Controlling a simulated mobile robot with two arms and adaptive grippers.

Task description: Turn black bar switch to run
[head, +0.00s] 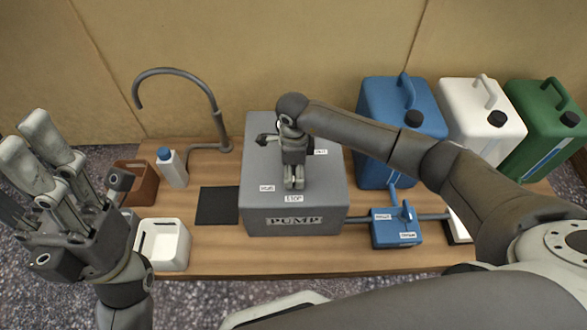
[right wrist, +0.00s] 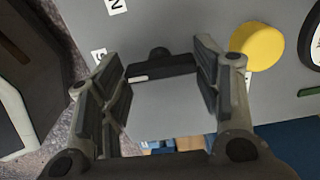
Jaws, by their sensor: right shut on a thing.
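The black bar switch (right wrist: 165,72) lies between the fingers of my right gripper (right wrist: 163,85) in the right wrist view, with a white mark at its left end, on the side of a partly hidden label. In the head view, my right gripper (head: 294,185) is over the top of the grey pump box (head: 265,220) and hides the switch. The jaws are shut on the bar. Small white labels sit around it; one (head: 294,198) appears to read STOP. My left gripper (head: 75,165) is open and empty at the left, over the table's left end.
A yellow knob (right wrist: 258,45) and a gauge (right wrist: 314,45) are close to the right gripper. A blue valve block (head: 398,228) and blue, white and green canisters (head: 385,105) stand right. A bottle (head: 172,168), white tub (head: 178,265) and black mat (head: 217,205) are left.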

